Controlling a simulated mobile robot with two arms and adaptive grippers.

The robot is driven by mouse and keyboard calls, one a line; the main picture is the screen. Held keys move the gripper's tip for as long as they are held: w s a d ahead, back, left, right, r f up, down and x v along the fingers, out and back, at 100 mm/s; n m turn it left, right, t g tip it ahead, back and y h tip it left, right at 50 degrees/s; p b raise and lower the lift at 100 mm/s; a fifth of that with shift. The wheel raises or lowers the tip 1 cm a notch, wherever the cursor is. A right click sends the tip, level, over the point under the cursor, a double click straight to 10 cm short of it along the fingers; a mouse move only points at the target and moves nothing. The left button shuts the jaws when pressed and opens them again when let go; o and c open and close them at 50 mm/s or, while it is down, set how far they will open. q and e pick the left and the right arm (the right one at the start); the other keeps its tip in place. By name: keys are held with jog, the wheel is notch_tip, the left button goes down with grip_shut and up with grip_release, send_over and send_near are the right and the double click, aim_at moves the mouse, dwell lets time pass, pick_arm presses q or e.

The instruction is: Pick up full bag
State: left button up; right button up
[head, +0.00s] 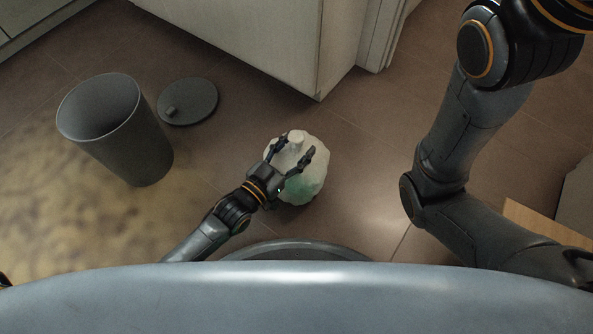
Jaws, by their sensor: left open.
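The full bag (312,177) is a pale, lumpy, whitish-green bundle with a gathered knot on top. It stands on the tiled floor near the middle of the head view. My left gripper (291,147) is open above the bag, its two fingers spread on either side of the knot. I cannot tell whether the fingers touch the bag. The gripper hides part of the bag's left side. My right arm comes in at the right, but its gripper is out of view.
An open grey bin (128,145) stands on the floor at the left. Its round dark lid (193,103) lies flat beside it. A white cabinet (262,42) stands behind the bag. A wooden edge (540,221) shows at the right. The floor right of the bag is clear.

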pick_arm(q)
jog(key=shift+w+d, duration=0.1)
jog(key=shift+c, duration=0.2)
grip_shut()
jog(key=shift+r, duration=0.2)
